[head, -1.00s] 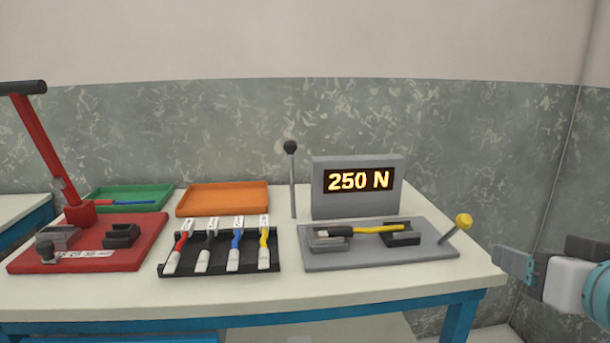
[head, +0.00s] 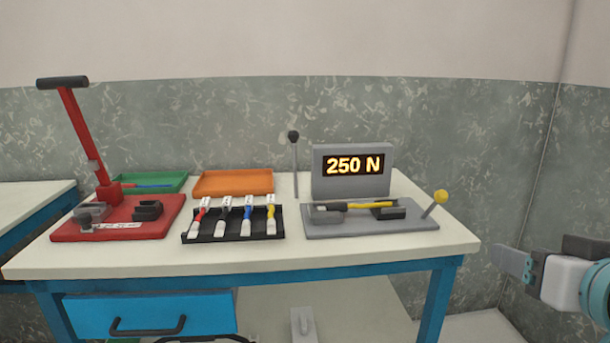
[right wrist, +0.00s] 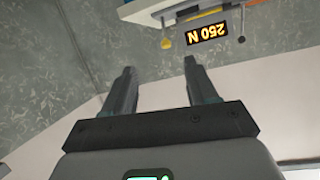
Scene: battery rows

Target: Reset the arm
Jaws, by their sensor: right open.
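My right gripper (head: 516,263) is at the right edge of the head view, off the right end of the table and apart from everything on it. In the right wrist view its two fingers (right wrist: 160,85) are spread with nothing between them. The grey tester (head: 352,172) reads 250 N. A yellow cable with a black end (head: 360,206) lies across the holders on its grey base (head: 345,228). A lever with a yellow knob (head: 440,197) leans to the right at the base's right end. My left gripper is not in view.
A red press (head: 160,220) with a raised handle stands at the left. A black rack (head: 235,237) holds several cables. Green (head: 180,180) and orange (head: 233,183) trays lie behind. The table's front strip (head: 270,255) is clear. A blue drawer (head: 150,308) is below.

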